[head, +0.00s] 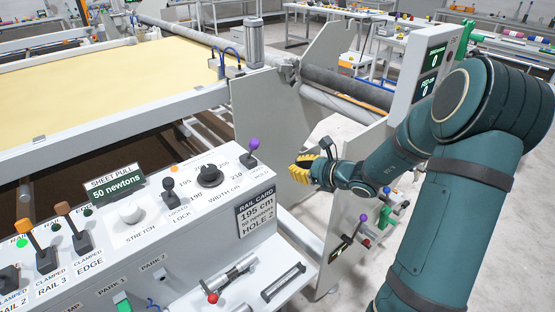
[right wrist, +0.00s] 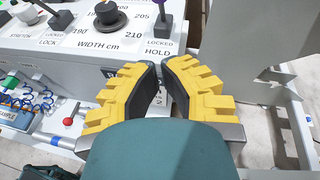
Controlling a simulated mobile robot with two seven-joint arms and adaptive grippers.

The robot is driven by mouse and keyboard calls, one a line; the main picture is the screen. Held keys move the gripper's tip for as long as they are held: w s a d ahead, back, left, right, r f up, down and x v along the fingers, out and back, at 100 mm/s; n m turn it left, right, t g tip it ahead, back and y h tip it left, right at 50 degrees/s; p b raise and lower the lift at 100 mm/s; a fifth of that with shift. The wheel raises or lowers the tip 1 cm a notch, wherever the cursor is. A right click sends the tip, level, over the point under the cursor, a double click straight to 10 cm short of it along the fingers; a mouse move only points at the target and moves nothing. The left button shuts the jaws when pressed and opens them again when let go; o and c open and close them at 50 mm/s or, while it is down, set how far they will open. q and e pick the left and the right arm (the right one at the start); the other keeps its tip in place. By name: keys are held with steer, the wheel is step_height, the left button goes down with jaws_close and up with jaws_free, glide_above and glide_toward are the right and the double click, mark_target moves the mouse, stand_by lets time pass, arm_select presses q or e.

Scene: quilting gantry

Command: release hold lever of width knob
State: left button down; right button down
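The hold lever with its purple ball (head: 253,145) stands at the right back corner of the control panel. In the right wrist view the hold lever (right wrist: 163,28) is at the top, its label reading LOCKED HOLD, and its upper end is cut off. The black width knob (head: 209,176) is to its left; it also shows in the right wrist view (right wrist: 110,14). My right gripper (head: 299,168) is to the right of the hold lever, apart from it. In the right wrist view its yellow fingers (right wrist: 160,66) have their tips almost together, with nothing held. My left gripper is out of view.
A black lock lever (head: 169,188), a white stretch knob (head: 130,212) and orange and brown rail levers (head: 36,245) stand on the panel. A grey upright plate (head: 275,125) rises behind the lever. Another purple-topped lever (head: 363,218) is at the lower right.

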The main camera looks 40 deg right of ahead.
mark_target(252, 150)
steer(key=shift+w+a+r+b+x, duration=0.1)
steer(key=shift+r+b+x, duration=0.3)
steer(key=shift+x, duration=1.65)
steer(key=shift+w+a+r+b+x, duration=0.15)
steer(key=shift+r+x, duration=0.3)
steer(key=shift+x, duration=1.65)
steer(key=shift+w+a+r+b+x, duration=0.1)
steer(key=shift+r+b+x, duration=0.3)
steer(key=shift+x, duration=1.65)
